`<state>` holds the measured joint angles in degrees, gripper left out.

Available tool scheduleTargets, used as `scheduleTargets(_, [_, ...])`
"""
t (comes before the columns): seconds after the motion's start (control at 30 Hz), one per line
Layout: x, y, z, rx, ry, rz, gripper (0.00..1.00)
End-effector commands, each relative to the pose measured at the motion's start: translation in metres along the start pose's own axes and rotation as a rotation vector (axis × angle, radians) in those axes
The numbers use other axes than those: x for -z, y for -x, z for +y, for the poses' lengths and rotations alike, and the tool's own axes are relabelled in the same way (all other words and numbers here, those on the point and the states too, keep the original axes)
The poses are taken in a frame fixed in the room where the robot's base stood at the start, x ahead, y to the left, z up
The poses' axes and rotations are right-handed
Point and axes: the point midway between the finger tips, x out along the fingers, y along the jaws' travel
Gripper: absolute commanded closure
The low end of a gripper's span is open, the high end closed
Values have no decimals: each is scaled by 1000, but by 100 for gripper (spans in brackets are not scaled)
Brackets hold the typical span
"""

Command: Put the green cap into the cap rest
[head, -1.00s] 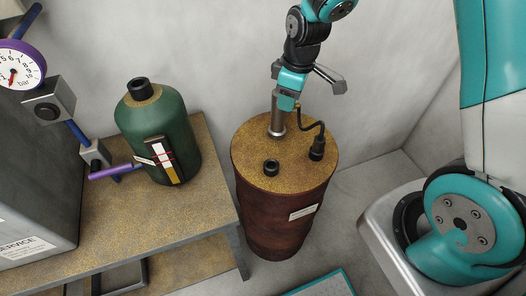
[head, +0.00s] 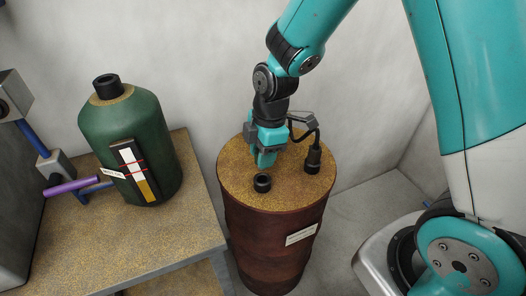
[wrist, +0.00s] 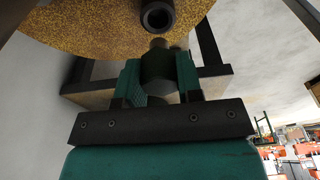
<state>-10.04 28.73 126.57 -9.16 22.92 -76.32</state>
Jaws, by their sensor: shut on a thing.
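My gripper (head: 265,158) is low over the near part of the drum top, just behind the cap rest. In the wrist view, my gripper (wrist: 159,76) is shut on a dark green cylindrical piece, which I take as the green cap (wrist: 157,65). A small grey end juts from it. In the head view my fingers hide the cap. The cap rest appears to be the short black open ring (head: 262,184) on the drum top. It also shows in the wrist view as a hollow black ring (wrist: 157,16), close beyond the held cap. I see no cap in it.
The rusty drum (head: 270,235) has a dusty top. A black plug with a cable (head: 314,158) stands at its right, and a grey lever (head: 303,118) shows behind my gripper. A green bottle (head: 165,125) stands on the bench (head: 165,245) at left.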

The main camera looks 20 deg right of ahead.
Motion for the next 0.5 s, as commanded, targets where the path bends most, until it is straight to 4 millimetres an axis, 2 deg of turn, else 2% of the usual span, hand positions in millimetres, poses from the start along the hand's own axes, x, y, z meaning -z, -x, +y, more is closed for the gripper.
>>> scheduleTargets(0.03, [-1, -8, 0, 0, 0, 0, 90])
scheduleTargets(0.5, [-6, -41, 0, 0, -1, 0, 90])
